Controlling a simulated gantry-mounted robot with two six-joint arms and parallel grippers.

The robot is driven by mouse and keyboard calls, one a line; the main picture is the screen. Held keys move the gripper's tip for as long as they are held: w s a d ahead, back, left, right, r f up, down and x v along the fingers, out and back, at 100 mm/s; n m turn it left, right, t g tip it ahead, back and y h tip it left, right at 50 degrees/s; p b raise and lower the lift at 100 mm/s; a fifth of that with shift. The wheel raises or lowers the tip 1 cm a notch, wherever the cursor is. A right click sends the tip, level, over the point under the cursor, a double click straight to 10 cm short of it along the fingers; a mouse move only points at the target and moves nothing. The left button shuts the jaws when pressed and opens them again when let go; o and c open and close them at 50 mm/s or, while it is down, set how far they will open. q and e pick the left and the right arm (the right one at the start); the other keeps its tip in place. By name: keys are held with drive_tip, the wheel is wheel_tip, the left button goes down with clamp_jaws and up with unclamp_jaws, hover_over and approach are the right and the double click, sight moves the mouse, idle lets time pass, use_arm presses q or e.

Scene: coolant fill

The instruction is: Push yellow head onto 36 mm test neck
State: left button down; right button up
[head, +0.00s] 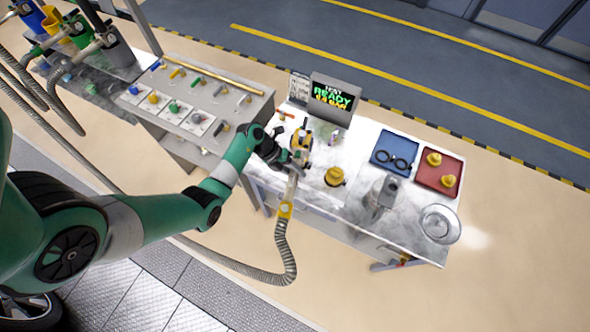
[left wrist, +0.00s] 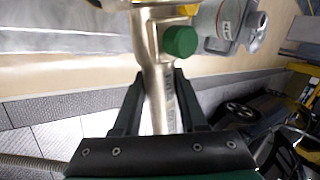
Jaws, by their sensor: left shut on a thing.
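My left gripper (head: 291,160) is shut on the metal tube of a filling head in the head view. The tube (left wrist: 160,95) runs between my two fingers in the left wrist view and carries a green round knob (left wrist: 180,41). Its hose has a yellow collar (head: 285,209) and hangs down in front of the bench. A yellow and black part (head: 302,138) shows just beyond my gripper; whether it belongs to the held head is unclear. A yellow fitting with a dark top (head: 335,176) stands on the bench to the right. I cannot tell which is the 36 mm neck. My right gripper is not in view.
A display (head: 334,98) reading READY stands at the back of the bench. A blue tray (head: 380,166) with black rings, a red tray (head: 449,162) with yellow parts, a grey device (head: 379,195) and a round dish (head: 440,224) stand to the right. A grey fitting (left wrist: 222,22) shows in the left wrist view.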

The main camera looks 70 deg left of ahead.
use_arm(q)
drive_tip(key=shift+p, duration=0.85)
idle(1.0)
drive_tip(key=shift+f+b, duration=1.3)
drive_tip(key=shift+f, duration=0.5)
drive_tip(key=shift+c, duration=1.9)
unclamp_jaws()
drive_tip(key=shift+s+f, duration=0.1)
drive_tip(key=p+v, duration=0.2)
drive_tip(key=v, duration=0.9)
drive_tip(key=shift+a+r+p, duration=0.1)
drive_tip(key=shift+r+p, duration=0.3)
